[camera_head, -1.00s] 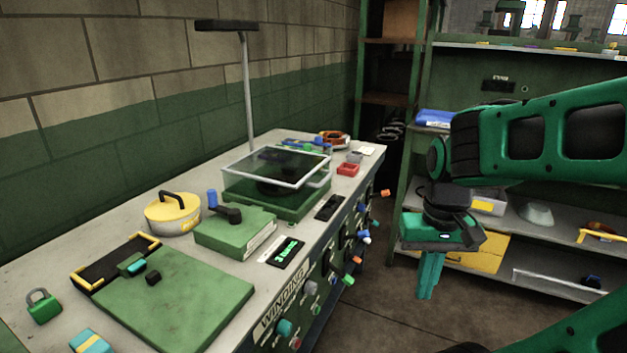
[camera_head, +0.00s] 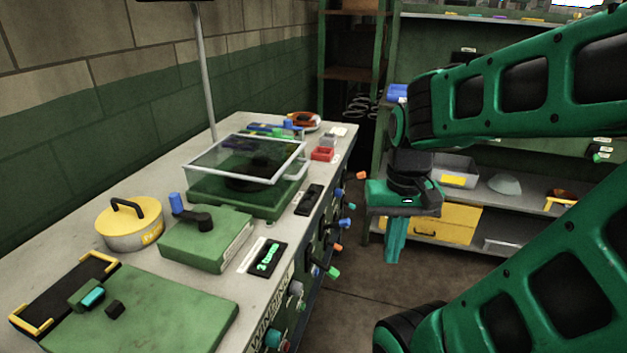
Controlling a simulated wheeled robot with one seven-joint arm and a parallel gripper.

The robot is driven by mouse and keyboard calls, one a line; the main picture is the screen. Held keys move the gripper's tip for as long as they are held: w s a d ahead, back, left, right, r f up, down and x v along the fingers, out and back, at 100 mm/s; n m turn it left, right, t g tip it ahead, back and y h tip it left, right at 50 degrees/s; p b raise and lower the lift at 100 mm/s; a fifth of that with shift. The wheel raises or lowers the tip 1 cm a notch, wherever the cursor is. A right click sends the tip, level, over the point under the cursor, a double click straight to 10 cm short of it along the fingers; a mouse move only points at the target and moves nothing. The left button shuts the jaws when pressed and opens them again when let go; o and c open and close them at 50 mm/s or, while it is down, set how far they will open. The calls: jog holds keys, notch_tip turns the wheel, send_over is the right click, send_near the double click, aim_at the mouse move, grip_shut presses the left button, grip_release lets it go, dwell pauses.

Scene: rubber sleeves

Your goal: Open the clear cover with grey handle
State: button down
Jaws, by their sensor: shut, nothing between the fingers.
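The clear cover (camera_head: 222,158) is a see-through panel in a pale frame, sitting over a green base box (camera_head: 213,198) on the bench. A light grey bar, which looks like its handle (camera_head: 295,172), shows at its right side. A dark round part is visible through the panel. The cover looks shut or nearly so; I cannot tell exactly. My gripper (camera_head: 396,258) is shut and empty, pointing down over the floor to the right of the bench, well apart from the cover.
Coloured knobs stick out of the bench front. Shelves (camera_head: 500,188) stand behind my gripper. A lamp post (camera_head: 205,80) rises behind the cover.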

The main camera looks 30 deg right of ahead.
jog(key=w+f+m+t+y, duration=0.3)
jog(key=w+f+m+y, duration=0.75)
jog(key=w+f, duration=0.7)
jog(key=w+d+r+m+t+y, duration=0.2)
jog(key=w+d+r+m+t, duration=0.5)
jog(key=d+r+m+t, duration=0.45)
jog(key=shift+t, duration=0.95)
jog(key=x, duration=1)
jog(key=shift+w+d+f, duration=0.1)
jog(key=shift+w+d, duration=0.05)
jog(key=shift+w, duration=0.35)
jog(key=shift+w+a+r, duration=0.25)
jog(key=shift+w+r, duration=0.15)
jog(key=shift+r, duration=0.3)
